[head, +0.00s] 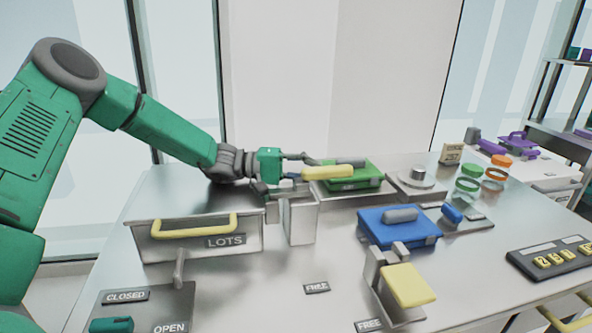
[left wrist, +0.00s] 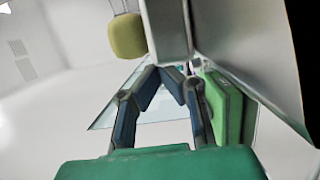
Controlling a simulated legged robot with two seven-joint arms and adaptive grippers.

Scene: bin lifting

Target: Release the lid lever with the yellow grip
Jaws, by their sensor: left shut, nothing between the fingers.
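A lid lever with a yellow grip (head: 330,172) stands by a grey metal post (head: 300,220), in front of the green case (head: 350,181). The yellow grip (left wrist: 127,37) also shows at the upper left in the left wrist view, beside a grey block. My left gripper (head: 292,172) is shut and empty, just left of this grip. In the left wrist view its fingertips (left wrist: 162,72) are close together, below and right of the grip; I cannot tell if they touch anything. A second yellow-gripped lever (head: 408,285) stands before the blue case (head: 398,226). My right gripper is not in view.
Coloured rings and a round metal plate (head: 416,180) lie at the back right. The table's front middle is mostly clear around small FREE labels.

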